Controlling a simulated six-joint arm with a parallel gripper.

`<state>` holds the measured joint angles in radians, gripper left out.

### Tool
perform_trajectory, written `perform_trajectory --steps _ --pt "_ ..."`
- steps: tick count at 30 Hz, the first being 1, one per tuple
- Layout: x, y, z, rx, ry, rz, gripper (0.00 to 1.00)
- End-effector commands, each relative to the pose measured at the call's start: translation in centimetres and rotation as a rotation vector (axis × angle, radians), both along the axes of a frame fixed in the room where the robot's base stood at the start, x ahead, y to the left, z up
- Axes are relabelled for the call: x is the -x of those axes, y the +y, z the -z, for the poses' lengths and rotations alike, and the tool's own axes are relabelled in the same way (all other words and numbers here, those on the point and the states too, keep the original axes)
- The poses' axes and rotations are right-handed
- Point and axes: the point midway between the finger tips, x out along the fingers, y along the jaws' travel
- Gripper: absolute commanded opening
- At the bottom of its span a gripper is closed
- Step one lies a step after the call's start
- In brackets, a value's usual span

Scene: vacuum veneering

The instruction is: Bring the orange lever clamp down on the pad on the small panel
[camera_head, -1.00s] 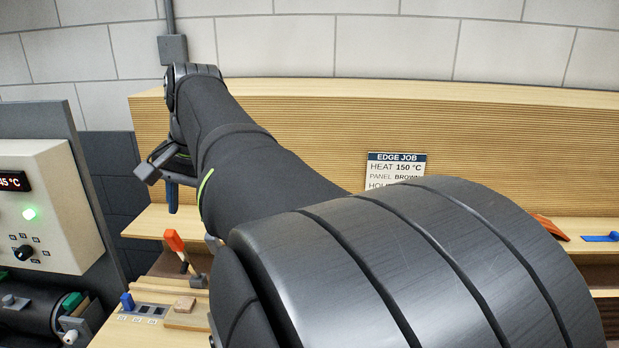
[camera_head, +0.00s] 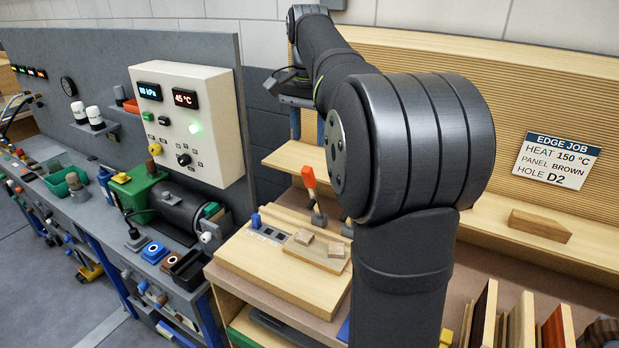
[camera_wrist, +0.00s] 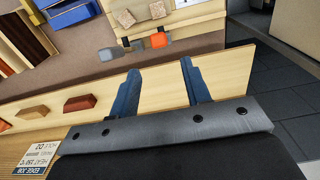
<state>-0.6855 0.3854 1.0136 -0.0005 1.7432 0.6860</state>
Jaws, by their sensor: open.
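The orange lever clamp (camera_head: 309,182) stands at the back of the wooden board with its handle raised, leaning slightly. In the wrist view its orange handle end (camera_wrist: 158,40) is seen beyond my fingertips. The small panel (camera_head: 326,263) lies on the board in front of the clamp. Two small tan blocks (camera_head: 304,237) lie on it; I cannot tell which is the pad. They also show in the wrist view (camera_wrist: 124,18). My gripper (camera_wrist: 160,66) is open and empty, apart from the clamp, above the wooden shelf. In the head view my arm hides part of it.
A control box (camera_head: 190,120) and a dark cylinder (camera_head: 182,207) stand left of the board. A ribbed wooden back panel (camera_head: 420,60) rises behind. A loose wooden block (camera_head: 540,226) lies on the shelf at right. Upright panels (camera_head: 520,322) stand at front right.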

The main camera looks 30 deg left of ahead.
Motion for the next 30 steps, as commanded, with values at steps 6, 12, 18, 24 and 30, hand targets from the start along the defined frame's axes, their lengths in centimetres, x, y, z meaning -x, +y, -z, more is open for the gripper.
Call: perform_trajectory --steps 6,12,18,24,30 --pt "0.1 0.0 4.9 0.002 0.003 0.0 0.44" --pt "0.1 0.0 8.9 0.001 0.002 0.0 0.44" --pt "0.0 0.0 11.3 0.0 0.001 0.0 0.44" --pt "0.0 0.0 12.0 -0.001 0.0 0.0 0.44" --pt "0.0 0.0 12.0 -0.001 -0.001 0.0 0.44"
